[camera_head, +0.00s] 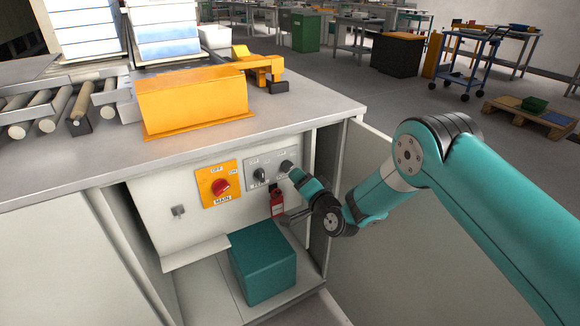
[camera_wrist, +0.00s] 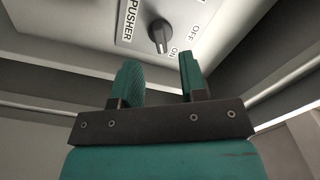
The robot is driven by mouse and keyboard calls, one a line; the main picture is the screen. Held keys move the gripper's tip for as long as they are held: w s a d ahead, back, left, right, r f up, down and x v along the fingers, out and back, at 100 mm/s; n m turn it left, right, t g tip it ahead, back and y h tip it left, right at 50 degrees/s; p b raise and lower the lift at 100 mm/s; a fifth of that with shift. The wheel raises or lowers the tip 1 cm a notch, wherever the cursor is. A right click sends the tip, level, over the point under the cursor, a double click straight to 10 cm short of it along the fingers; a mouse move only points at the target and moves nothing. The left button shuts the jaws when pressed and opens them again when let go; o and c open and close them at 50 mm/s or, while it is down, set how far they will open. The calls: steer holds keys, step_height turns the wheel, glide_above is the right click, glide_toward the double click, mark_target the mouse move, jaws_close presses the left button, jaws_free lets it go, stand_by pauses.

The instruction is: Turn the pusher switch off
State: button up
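In the head view the right-hand dark knob (camera_head: 286,166) on the grey plate is just beyond my gripper (camera_head: 296,175). In the wrist view my gripper (camera_wrist: 160,60) is open and empty. Its two teal fingers are apart, with the knob seen beyond the gap between their tips. I see no contact. My gripper hides the lettering below this knob in the head view.
A second dark knob (camera_head: 260,175) sits to the left on the same plate. A red MAIN switch (camera_head: 221,187) on yellow is further left. A red tag (camera_head: 277,204) hangs below. A teal box (camera_head: 262,262) stands in the cabinet; its open door (camera_head: 362,225) is to the right.

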mark_target(290, 169)
steer(key=x, duration=0.6)
steer(key=shift+b, duration=0.35)
steer(key=shift+c, duration=0.2)
steer(key=c, duration=0.5)
